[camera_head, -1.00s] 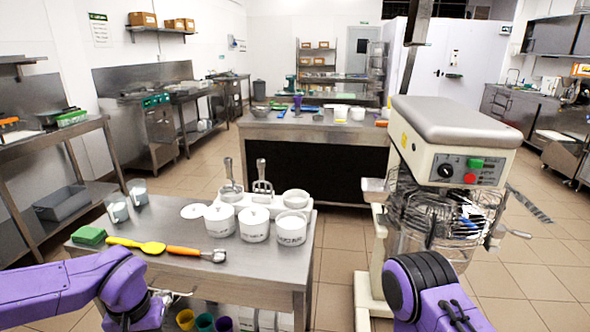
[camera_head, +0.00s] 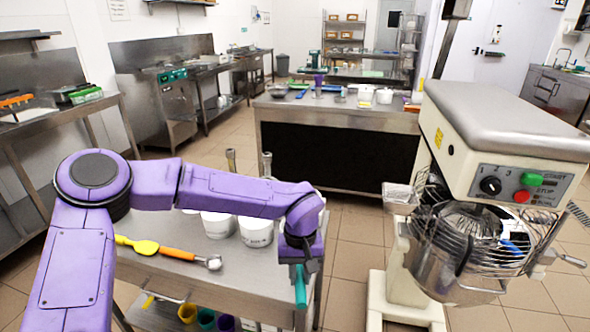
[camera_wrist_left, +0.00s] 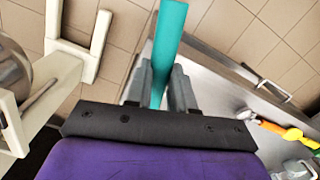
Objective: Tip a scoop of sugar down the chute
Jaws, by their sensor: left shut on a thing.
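My left gripper (camera_head: 298,262) is shut on a teal handle (camera_head: 300,288), in front of the right end of the near steel table. The handle (camera_wrist_left: 168,45) runs between the fingers in the left wrist view (camera_wrist_left: 160,95). No scoop bowl or sugar shows at the handle. The mixer (camera_head: 500,130) stands to the right of the gripper, apart from it. A small metal chute-like piece (camera_head: 398,196) sticks out at the left of its wire guard. White tubs (camera_head: 257,230) stand on the table, partly hidden by my left arm; their contents are hidden. My right gripper is not in view.
A yellow spatula (camera_head: 140,245) and an orange-handled metal scoop (camera_head: 190,257) lie on the near table (camera_head: 180,280). Coloured cups (camera_head: 206,318) stand below it. A steel counter (camera_head: 340,118) stands behind. Tiled floor is clear between table and mixer.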

